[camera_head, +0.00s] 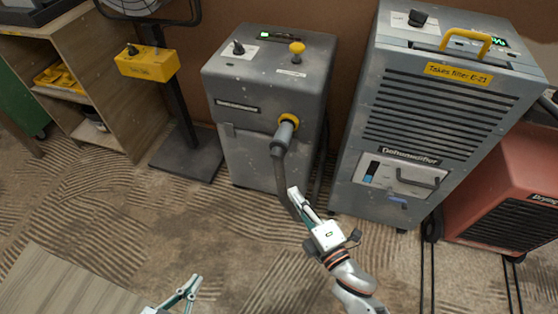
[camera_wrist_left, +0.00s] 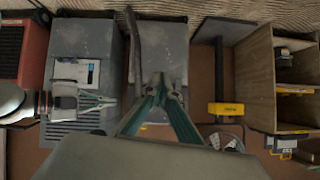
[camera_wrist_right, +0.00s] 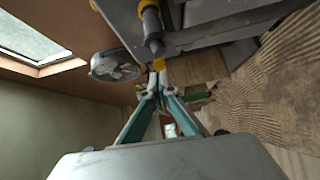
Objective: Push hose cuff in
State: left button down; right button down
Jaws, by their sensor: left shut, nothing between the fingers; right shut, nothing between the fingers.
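The grey hose cuff (camera_head: 283,138) sits at the yellow-ringed port (camera_head: 289,121) on the front of the grey machine (camera_head: 255,165). How deep it sits I cannot tell. The dark hose (camera_head: 280,178) hangs from it to the floor. The cuff also shows at the top of the right wrist view (camera_wrist_right: 153,38), ahead of the fingers. My right gripper (camera_head: 294,195) is shut and empty, below the cuff in the head view and overlapping the lower hose. My left gripper (camera_head: 196,279) is shut and empty, low at the front, apart from the machine; the hose shows in its wrist view (camera_wrist_left: 133,45).
A grey dehumidifier (camera_head: 420,110) stands right of the machine, with a red dryer (camera_head: 510,190) beyond it. A fan stand with a yellow box (camera_head: 147,63) and a wooden shelf (camera_head: 90,90) stand left. Patterned floor (camera_head: 150,220) in front is clear.

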aim_at(286, 145)
pick_arm(q)
jog(key=shift+w+d+r+b, duration=0.35)
jog(key=shift+d+r+b, duration=0.1)
jog(key=shift+d+b, duration=0.25)
pick_arm(e)
jog(key=shift+w+d+r+x, duration=0.1)
jog(key=shift+w+d+x, duration=0.2)
jog(key=shift+x, duration=1.9)
jog(key=shift+w+d+r+x, duration=0.1)
jog(key=shift+d+x, duration=0.35)
jog(key=shift+x, duration=1.75)
jog(key=shift+w+d+x, duration=0.15)
jog(key=shift+d+x, duration=0.2)
jog(key=shift+x, duration=1.9)
pick_arm(q)
jog(key=shift+d, duration=0.1)
pick_arm(e)
jog(key=shift+w+d, duration=0.15)
jog(key=shift+w, duration=0.15)
jog(key=w, duration=0.1)
jog(key=w+d, duration=0.1)
jog(key=w, duration=0.1)
jog(key=shift+w+f, duration=0.1)
jog(key=shift+w+d, duration=0.15)
jog(key=shift+w, duration=0.05)
pick_arm(q)
jog(key=shift+d+r, duration=0.25)
pick_arm(e)
jog(key=shift+r, duration=0.2)
